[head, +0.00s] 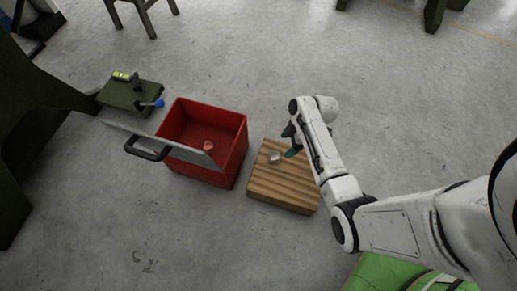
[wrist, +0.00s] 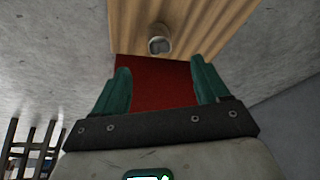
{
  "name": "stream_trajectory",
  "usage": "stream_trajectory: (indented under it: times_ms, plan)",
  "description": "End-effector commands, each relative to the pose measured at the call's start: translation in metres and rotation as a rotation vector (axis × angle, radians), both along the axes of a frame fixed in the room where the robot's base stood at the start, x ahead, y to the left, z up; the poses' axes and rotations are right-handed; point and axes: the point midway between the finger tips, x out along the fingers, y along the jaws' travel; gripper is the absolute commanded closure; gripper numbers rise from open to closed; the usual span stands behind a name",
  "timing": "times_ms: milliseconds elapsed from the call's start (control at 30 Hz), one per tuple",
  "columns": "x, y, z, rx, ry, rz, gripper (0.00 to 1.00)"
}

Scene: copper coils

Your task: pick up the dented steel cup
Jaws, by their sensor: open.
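The dented steel cup (head: 275,157) is a small silvery thing on top of the ribbed wooden block (head: 268,187), left of my gripper (head: 291,142). In the wrist view the cup (wrist: 160,44) shows near the top middle on the wooden surface (wrist: 215,20), its round mouth dark inside. My gripper (wrist: 160,72) has teal fingers spread apart with nothing between them. The cup lies beyond the fingertips, roughly midway between them, and does not touch them. The size of the dent is too small to tell.
A red box (head: 240,148) stands left of the block, with a small orange piece (head: 208,146) inside and a grey lid with a black handle (head: 147,149) tilted at its front. A green board (head: 118,94) with tools lies farther left. The floor behind the block is clear.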

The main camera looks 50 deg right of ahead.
Motion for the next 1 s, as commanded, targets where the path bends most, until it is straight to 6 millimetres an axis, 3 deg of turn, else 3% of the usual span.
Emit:
stream_trajectory:
  times_ms: [167, 433, 667, 1000]
  plan:
    - [0.003, -0.004, -0.008, 0.002, -0.020, 0.024, 0.26]
    - [0.013, 0.007, -0.046, 0.001, -0.018, 0.025, 0.26]
    - [0.017, 0.012, -0.058, -0.001, -0.019, 0.024, 0.26]
    - [0.026, 0.025, -0.097, 0.000, -0.019, 0.025, 0.26]
